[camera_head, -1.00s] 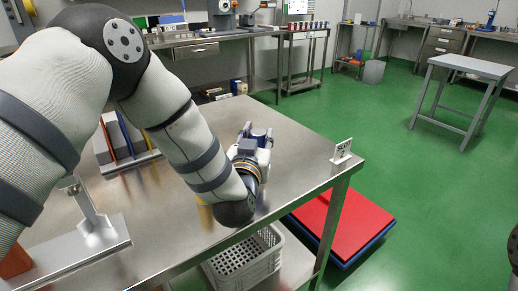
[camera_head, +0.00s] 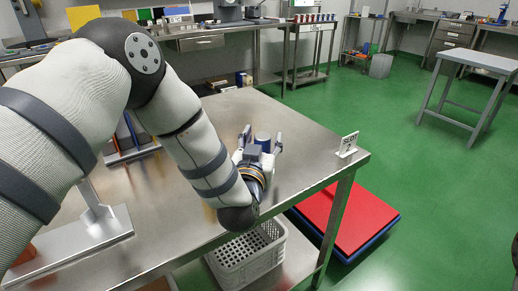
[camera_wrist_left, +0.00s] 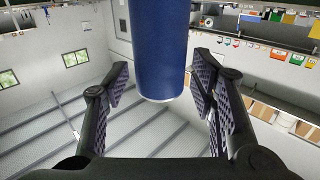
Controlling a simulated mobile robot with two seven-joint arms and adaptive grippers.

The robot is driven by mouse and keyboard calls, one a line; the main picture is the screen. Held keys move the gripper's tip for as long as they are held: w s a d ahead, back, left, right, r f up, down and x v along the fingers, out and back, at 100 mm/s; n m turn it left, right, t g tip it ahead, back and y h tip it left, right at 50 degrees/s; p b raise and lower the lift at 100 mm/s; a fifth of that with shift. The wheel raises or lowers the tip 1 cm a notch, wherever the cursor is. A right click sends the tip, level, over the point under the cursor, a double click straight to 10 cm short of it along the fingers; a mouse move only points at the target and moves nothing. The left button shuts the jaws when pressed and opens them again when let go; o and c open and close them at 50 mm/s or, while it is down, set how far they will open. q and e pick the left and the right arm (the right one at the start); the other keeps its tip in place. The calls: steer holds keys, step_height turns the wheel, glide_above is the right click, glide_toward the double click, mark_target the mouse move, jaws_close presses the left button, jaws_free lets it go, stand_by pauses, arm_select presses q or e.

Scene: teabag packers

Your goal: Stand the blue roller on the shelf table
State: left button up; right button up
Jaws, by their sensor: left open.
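The blue roller (camera_head: 262,139) appears upright on the steel table (camera_head: 310,150), close to its right part; its lower end is hidden behind my gripper. My left gripper (camera_head: 261,141) is open, with one finger on each side of the roller. In the left wrist view the blue roller (camera_wrist_left: 158,50) comes in from the top, its end between the spread fingers of my left gripper (camera_wrist_left: 163,85). Gaps show between it and both fingers there. My right gripper is not in view.
A small white sign (camera_head: 347,145) stands at the table's right corner. A grey crate (camera_head: 245,258) sits on the lower shelf. A red-topped platform (camera_head: 345,218) lies on the green floor. A rack with upright plates (camera_head: 128,138) stands behind my left arm.

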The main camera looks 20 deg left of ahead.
arm_select(q)
steer(key=s, duration=0.4)
steer(key=s+d+p, duration=0.1)
steer(key=s, duration=0.7)
steer(key=shift+d, duration=0.2)
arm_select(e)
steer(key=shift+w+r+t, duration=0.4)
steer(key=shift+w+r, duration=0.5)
